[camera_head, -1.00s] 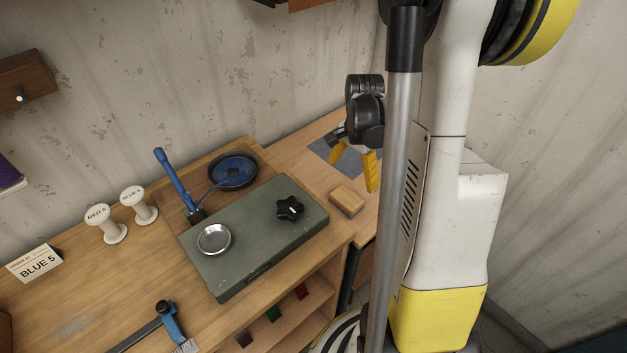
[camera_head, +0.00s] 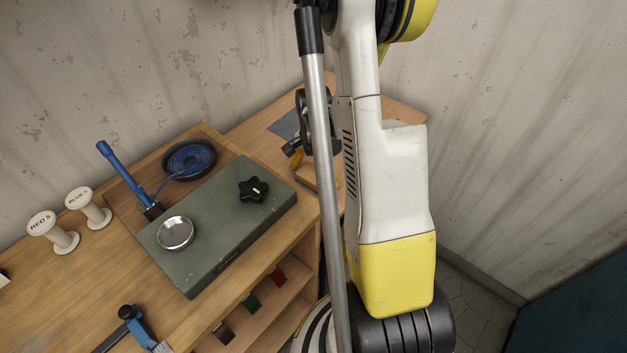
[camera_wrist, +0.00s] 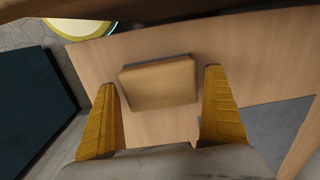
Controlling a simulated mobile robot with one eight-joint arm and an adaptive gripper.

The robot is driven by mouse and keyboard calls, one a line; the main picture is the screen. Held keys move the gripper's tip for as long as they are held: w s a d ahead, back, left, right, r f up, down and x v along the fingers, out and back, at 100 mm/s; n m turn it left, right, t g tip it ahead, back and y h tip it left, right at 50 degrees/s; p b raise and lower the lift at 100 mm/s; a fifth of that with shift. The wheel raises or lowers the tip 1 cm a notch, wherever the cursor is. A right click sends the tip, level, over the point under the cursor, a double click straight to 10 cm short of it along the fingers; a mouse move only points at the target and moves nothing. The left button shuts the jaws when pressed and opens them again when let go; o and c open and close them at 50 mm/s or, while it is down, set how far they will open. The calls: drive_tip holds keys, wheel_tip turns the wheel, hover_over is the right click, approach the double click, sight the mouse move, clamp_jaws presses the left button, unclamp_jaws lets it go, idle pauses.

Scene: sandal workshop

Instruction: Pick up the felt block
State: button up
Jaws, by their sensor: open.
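The felt block (camera_wrist: 158,84), a tan rectangular block, lies on the wooden bench top. In the wrist view it sits between and just beyond the two yellow fingers of my gripper (camera_wrist: 160,80), which is open and empty. In the head view the block (camera_head: 306,174) is partly hidden by my arm and gripper.
A grey-green box (camera_head: 218,235) with a black knob and a metal dish stands left of the block. A blue coil in a dark dish (camera_head: 190,158) is behind it. A grey mat (camera_head: 286,125) lies beyond the block. Two white spools (camera_head: 52,232) stand far left.

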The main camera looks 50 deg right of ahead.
sight(316, 174)
drive_tip(key=shift+r, duration=0.1)
drive_tip(key=c, duration=1.2)
drive_tip(key=shift+o, duration=0.2)
drive_tip(key=shift+r, duration=0.15)
drive_tip(key=shift+r+p, duration=0.3)
drive_tip(key=r, duration=0.1)
drive_tip(key=r+p, duration=0.2)
drive_tip(key=r, duration=0.1)
drive_tip(key=shift+s+d, duration=0.1)
drive_tip(key=shift+s, duration=0.25)
drive_tip(key=s+d+r+p, duration=0.2)
drive_tip(key=s+r, duration=0.4)
drive_tip(key=s, duration=0.4)
drive_tip(key=shift+s+d+p, duration=0.3)
drive_tip(key=shift+d+p, duration=0.1)
drive_tip(key=shift+p, duration=0.15)
